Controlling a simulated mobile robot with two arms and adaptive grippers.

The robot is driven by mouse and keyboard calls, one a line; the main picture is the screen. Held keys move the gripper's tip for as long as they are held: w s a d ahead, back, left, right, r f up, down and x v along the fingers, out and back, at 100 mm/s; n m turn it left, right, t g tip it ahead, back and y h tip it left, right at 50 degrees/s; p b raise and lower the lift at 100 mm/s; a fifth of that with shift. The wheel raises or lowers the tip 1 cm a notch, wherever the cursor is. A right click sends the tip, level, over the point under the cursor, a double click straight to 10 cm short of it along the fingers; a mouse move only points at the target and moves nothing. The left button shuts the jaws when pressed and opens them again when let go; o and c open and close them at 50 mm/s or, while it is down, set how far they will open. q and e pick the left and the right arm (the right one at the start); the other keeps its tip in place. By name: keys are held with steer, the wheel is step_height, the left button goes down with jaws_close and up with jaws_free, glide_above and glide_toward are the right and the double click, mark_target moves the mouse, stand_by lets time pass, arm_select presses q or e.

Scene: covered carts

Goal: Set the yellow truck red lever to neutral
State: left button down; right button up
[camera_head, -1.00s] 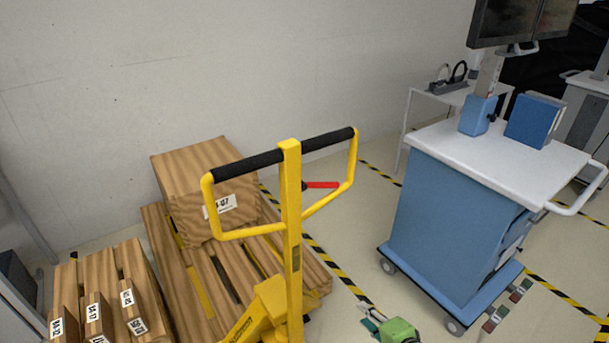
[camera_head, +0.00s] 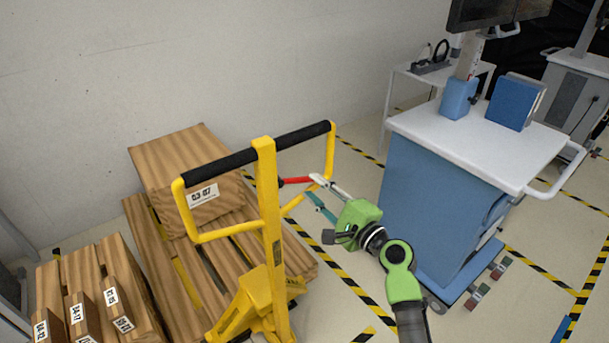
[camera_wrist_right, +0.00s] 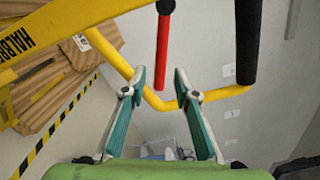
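The yellow truck's handle frame (camera_head: 264,190) stands upright in the head view, with a black grip bar (camera_head: 235,157) across its top. The red lever (camera_head: 297,180) sticks out to the right from the yellow post, inside the frame. It also shows in the right wrist view (camera_wrist_right: 164,50), above the gap between the fingers. My right gripper (camera_head: 317,188) is open, with its fingertips close to the lever's free end. In the wrist view its two teal fingers (camera_wrist_right: 157,88) are spread with nothing between them, and the lever's tip appears just ahead. My left gripper is not in view.
A blue cart (camera_head: 440,190) with a white top stands right of my right arm. A wooden pallet with a box (camera_head: 185,165) is behind the truck. Small crates (camera_head: 95,290) stand at the lower left. Striped floor tape (camera_head: 310,240) runs between truck and cart.

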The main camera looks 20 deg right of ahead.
mark_target(308, 181)
steer(key=shift+p+x, duration=0.3)
steer(key=shift+x, duration=2.15)
jaws_close()
